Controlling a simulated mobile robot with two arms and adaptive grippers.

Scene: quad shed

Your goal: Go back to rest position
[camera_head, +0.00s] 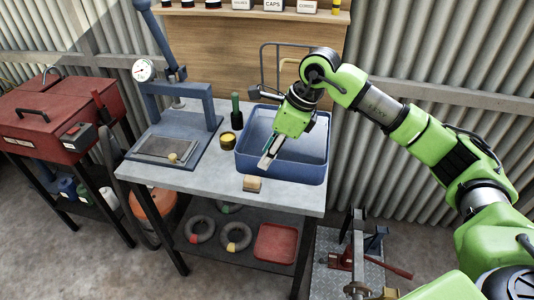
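My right arm comes in from the right, and its green gripper (268,155) points down over the blue bin (305,172) on the bench. Its grey fingertips are near the bin's left front part. I cannot tell whether the fingers are open or shut, and no held object shows clearly. A thin teal piece shows beside the fingers; I cannot tell what it belongs to. My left gripper is not in view.
The grey workbench (212,180) holds a blue press (178,100), a dark green bottle (236,112), a yellow-and-black tin (228,141) and a small wooden block (252,184). A red cabinet (45,120) stands left. A red jack (345,262) is on the floor plate at right.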

